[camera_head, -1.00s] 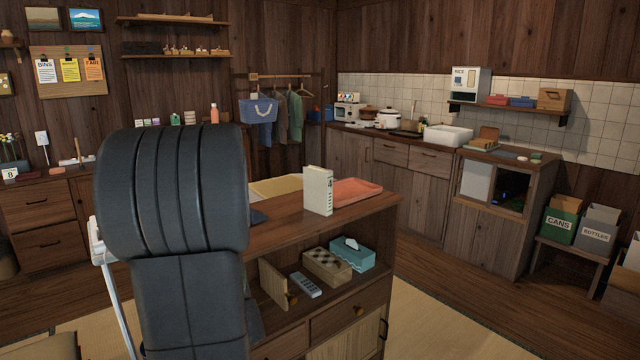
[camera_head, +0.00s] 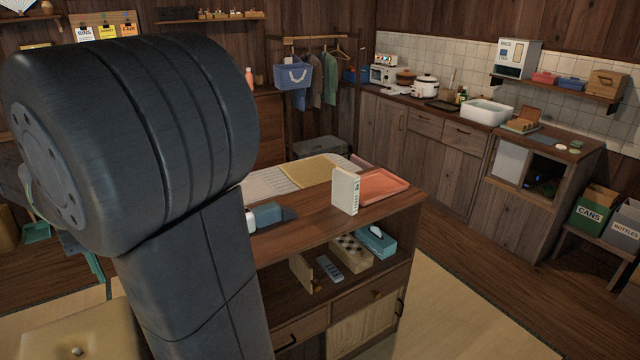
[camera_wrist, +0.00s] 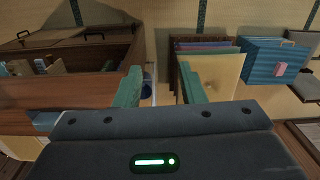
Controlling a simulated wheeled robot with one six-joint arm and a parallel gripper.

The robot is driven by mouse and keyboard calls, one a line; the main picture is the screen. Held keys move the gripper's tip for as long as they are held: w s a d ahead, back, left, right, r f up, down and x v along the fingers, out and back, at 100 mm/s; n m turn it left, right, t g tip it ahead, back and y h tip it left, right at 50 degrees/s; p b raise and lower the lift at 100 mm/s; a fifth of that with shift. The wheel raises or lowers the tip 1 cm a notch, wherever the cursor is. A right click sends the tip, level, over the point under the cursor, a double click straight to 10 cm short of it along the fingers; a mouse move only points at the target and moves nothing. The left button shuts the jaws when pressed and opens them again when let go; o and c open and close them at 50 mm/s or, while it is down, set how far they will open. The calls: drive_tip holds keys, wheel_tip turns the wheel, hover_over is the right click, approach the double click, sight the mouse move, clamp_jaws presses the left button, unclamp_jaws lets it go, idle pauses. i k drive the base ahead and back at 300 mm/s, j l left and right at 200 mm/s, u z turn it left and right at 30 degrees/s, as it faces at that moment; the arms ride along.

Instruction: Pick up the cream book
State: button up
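The cream book (camera_head: 345,190) stands upright on top of the wooden shelf unit (camera_head: 300,229) in the head view, just left of a salmon-orange tray (camera_head: 384,186). My gripper (camera_wrist: 162,88) shows in the wrist view with its two green fingers apart and no object held between them.
A blue-grey object (camera_head: 267,215) lies on the shelf top left of the book. A yellow mat (camera_head: 308,171) is behind it. The shelf below holds a checkered box (camera_head: 350,249), a remote (camera_head: 329,267) and a teal tissue box (camera_head: 376,240). A blue crate (camera_wrist: 272,68) shows in the wrist view.

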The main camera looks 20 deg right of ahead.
sight(345, 183)
drive_tip(key=i+l, duration=0.2)
drive_tip(key=l, duration=0.2)
drive_tip(key=i+l, duration=0.15)
drive_tip(key=l, duration=0.2)
drive_tip(key=i+l, duration=0.2)
drive_tip(key=l, duration=0.2)
drive_tip(key=i+l, duration=0.2)
drive_tip(key=l, duration=0.15)
drive_tip(key=i+l+u, duration=0.1)
drive_tip(key=l, duration=0.3)
drive_tip(key=i+l, duration=0.25)
drive_tip(key=l, duration=0.15)
drive_tip(key=i+l, duration=0.15)
drive_tip(key=l, duration=0.25)
drive_tip(key=i+l, duration=0.2)
drive_tip(key=l, duration=0.2)
